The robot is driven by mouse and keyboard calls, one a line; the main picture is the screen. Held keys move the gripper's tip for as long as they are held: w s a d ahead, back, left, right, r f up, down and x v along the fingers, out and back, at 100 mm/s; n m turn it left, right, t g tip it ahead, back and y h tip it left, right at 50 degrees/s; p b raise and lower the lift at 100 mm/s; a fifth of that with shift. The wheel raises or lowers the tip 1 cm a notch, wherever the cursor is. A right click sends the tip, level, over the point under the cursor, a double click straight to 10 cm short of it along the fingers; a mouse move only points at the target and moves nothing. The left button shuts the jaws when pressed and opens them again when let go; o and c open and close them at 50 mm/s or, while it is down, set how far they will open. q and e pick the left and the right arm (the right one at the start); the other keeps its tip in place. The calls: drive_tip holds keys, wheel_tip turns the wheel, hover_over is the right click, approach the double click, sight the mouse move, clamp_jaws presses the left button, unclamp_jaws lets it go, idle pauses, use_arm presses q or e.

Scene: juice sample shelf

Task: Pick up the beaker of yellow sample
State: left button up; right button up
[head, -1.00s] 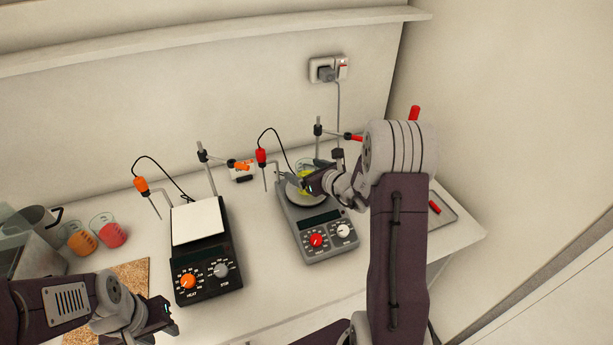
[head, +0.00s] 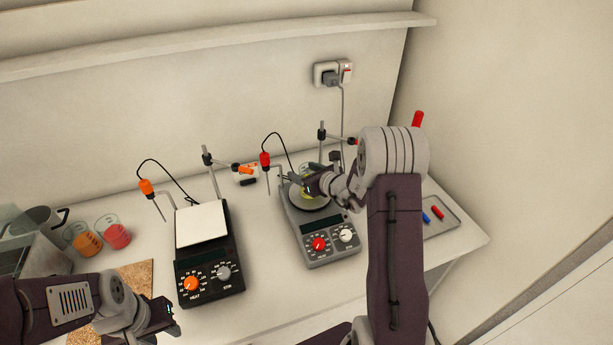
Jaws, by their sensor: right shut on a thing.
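The beaker of yellow sample (head: 306,193) is at the round plate of the grey hotplate (head: 320,247), mostly hidden behind my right gripper. My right gripper (head: 298,183) is shut on the beaker. I cannot tell whether the beaker touches the plate or is just above it. My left gripper (head: 172,313) is over the front of the bench near the cork mat, away from the beaker; its fingers are too small to read.
A black hotplate with a white top (head: 202,225) stands left of the grey one. Beakers of orange (head: 88,243) and red (head: 118,236) sample stand at the left. Clamp stands and probes rise behind. A tray with pens (head: 447,224) lies at the right.

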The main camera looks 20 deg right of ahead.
drive_tip(key=shift+r, duration=4.95)
